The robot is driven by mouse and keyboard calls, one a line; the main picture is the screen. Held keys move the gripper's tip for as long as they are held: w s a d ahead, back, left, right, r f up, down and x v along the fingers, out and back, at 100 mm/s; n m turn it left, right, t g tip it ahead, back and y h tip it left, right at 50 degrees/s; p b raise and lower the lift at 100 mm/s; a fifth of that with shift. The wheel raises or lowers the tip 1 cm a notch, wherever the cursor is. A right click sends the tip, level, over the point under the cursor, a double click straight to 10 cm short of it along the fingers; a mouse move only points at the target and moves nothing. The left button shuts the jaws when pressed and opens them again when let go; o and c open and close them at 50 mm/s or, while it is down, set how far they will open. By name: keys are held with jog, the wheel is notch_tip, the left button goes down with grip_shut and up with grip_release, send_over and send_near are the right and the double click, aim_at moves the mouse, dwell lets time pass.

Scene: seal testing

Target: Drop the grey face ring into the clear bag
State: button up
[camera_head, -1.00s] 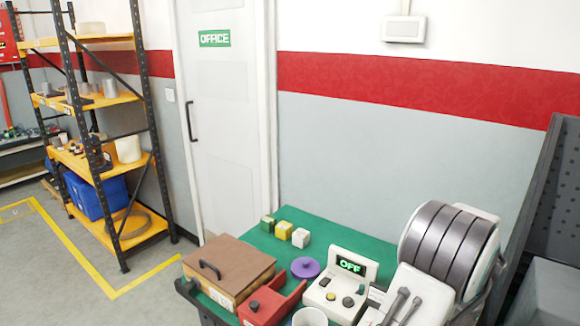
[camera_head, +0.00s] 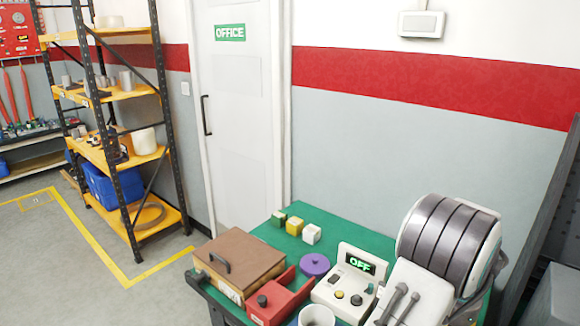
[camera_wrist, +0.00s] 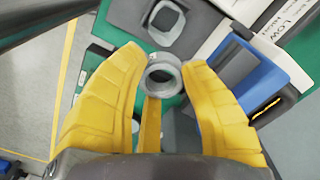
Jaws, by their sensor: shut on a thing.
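In the wrist view my gripper (camera_wrist: 164,67), with two yellow fingers, is shut on a grey ring (camera_wrist: 162,89). The ring sits between the fingertips with its round hole showing. Below it a yellow bar (camera_wrist: 151,125) runs between the fingers. I cannot make out a clear bag in either current view. My gripper and the ring do not show in the head view.
Beyond the ring lie a grey square-edged piece with an opening (camera_wrist: 164,20) and a blue-and-black block (camera_wrist: 262,82). The head view shows a green table (camera_head: 345,228) with a brown box (camera_head: 240,262), red holder (camera_head: 282,300), purple disc (camera_head: 315,265) and control box (camera_head: 345,285). A shelf rack (camera_head: 125,155) stands left.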

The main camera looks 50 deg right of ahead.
jog(key=shift+f+b, duration=2.3)
jog(key=shift+f, duration=0.7)
jog(key=o, duration=1.2)
